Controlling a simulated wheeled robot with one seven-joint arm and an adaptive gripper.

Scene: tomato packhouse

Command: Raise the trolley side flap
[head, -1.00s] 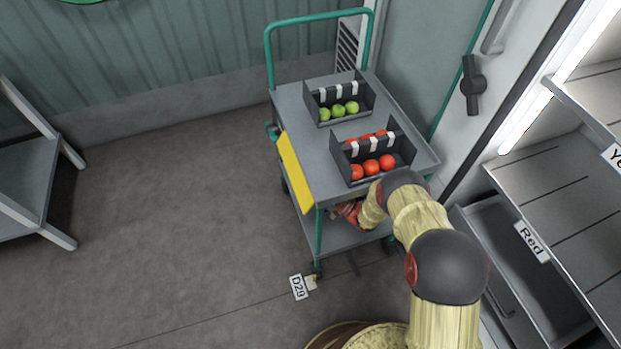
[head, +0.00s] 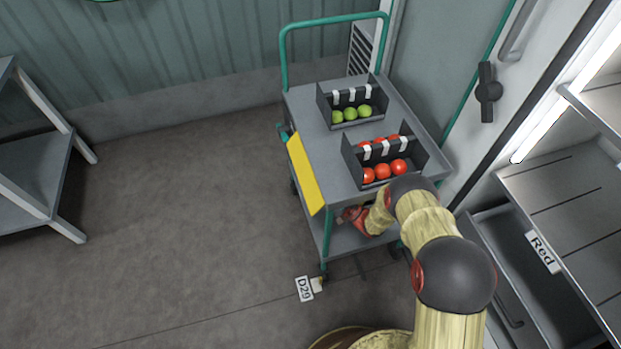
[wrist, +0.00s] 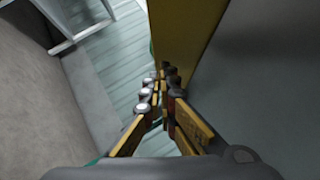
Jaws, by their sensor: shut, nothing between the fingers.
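The grey trolley (head: 345,185) has a yellow side flap (head: 306,174) along its left edge, hanging down and slanting a little outward. My gripper (head: 346,216) is under the near end of the trolley's top, just right of the flap's lower near corner. The arm and the trolley top partly hide it in the head view. In the wrist view the flap (wrist: 185,35) rises just beyond my fingertips (wrist: 164,80), which are shut with nothing between them. Whether they touch the flap cannot be told.
Black crates with green tomatoes (head: 350,113) and red tomatoes (head: 382,172) stand on the trolley. A tag marked D29 (head: 304,288) is by the trolley's near wheel. Shelving with a Red label (head: 543,252) stands close on the right. Open floor (head: 180,220) lies left of the trolley.

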